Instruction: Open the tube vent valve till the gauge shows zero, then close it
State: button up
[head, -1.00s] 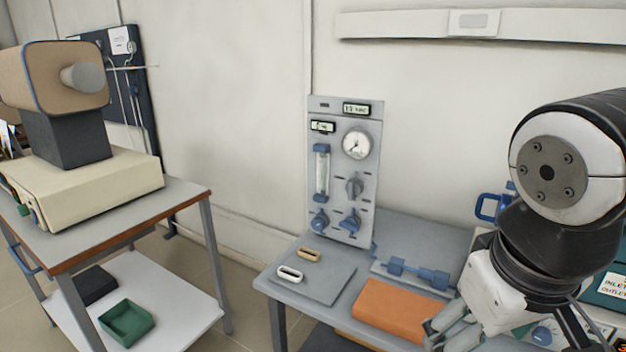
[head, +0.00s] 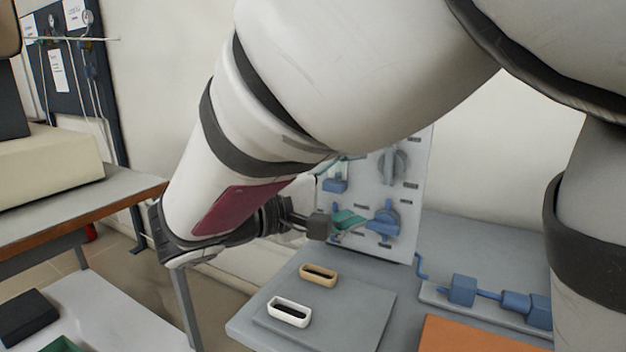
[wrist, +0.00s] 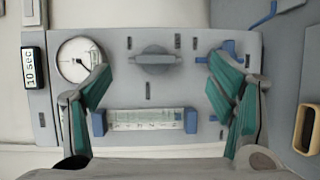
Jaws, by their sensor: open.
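The grey gauge panel (head: 405,215) stands upright at the back of the bench, partly hidden behind my arm. In the wrist view it appears turned sideways, with the round dial gauge (wrist: 80,59) at left; its needle shows but I cannot read its value. A grey knob (wrist: 155,59) is mid-panel and also shows in the head view (head: 393,166). A blue valve knob (head: 383,222) is below it; the wrist view shows it partly behind a finger (wrist: 229,48). My gripper (wrist: 160,76) is open and empty before the panel, its teal-padded fingers apart. Valve labels are unreadable.
A flow tube with blue ends (wrist: 145,120) lies between my fingers in the wrist view. A small display (wrist: 31,79) reads "10 sec". On the bench are a tan ring (head: 319,275), a white ring (head: 289,311), blue fittings (head: 463,289) and an orange block (head: 470,335).

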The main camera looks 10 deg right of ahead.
aim_at(386, 169)
jog(key=shift+t, duration=0.6)
jog(key=b+x, duration=0.1)
jog(key=x, duration=0.3)
jog(key=w+a+b+x, duration=0.1)
jog(key=x, duration=0.3)
jog(key=w+b+x, duration=0.1)
jog(key=x, duration=0.4)
jog(key=shift+a, duration=0.2)
jog(key=c, duration=1.2)
